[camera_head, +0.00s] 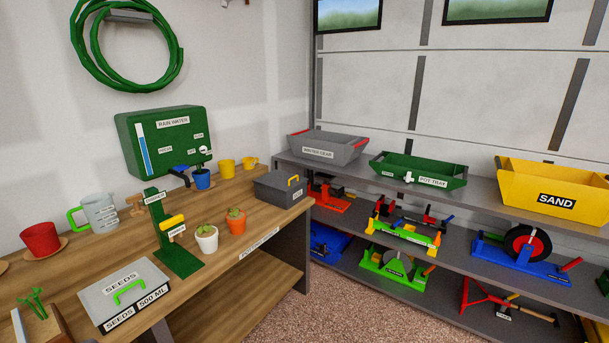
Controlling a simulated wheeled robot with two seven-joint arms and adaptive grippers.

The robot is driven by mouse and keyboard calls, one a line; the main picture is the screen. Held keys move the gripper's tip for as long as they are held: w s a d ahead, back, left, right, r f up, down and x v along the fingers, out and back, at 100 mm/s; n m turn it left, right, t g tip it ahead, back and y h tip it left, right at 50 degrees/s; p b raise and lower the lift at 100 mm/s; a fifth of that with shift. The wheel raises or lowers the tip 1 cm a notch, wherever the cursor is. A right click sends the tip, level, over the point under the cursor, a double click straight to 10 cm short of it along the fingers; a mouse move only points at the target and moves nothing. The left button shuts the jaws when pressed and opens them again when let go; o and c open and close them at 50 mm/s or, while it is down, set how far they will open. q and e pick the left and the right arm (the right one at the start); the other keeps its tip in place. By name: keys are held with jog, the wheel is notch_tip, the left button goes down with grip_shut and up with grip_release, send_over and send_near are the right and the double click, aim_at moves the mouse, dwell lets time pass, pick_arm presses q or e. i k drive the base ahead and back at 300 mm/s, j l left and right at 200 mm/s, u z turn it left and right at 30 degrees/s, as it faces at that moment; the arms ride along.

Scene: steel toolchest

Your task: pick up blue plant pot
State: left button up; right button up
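A small blue plant pot (202,179) stands on the far part of the wooden workbench, below the spout of the green rain water box (168,137). Its dark top shows, and it looks upright. A black spout or tap part is close to it on the left; I cannot tell if they touch. A yellow pot (227,168) stands just to its right. Neither of my grippers is in view.
The wooden workbench (225,200) also holds a green stand (176,245), white and orange plant pots, a grey seeds box (124,292), a dark grey box (280,188) and a red pot (39,239). Grey shelves with trays (418,171) stand at right. Carpet is clear between.

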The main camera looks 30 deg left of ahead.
aim_at(200, 176)
jog(key=i+u, duration=0.2)
jog(key=i, duration=0.6)
jog(key=i+u, duration=0.35)
jog(key=i+l+u, duration=0.35)
jog(key=i+u, duration=0.45)
jog(key=i+l+u, duration=0.2)
jog(key=u, duration=0.25)
jog(key=i+l+u, duration=0.3)
jog(key=u, duration=0.15)
jog(key=i+l+u, duration=0.25)
jog(key=l+u, duration=0.25)
jog(key=i+l+u, duration=0.3)
jog(key=l, duration=0.25)
jog(key=k, duration=0.05)
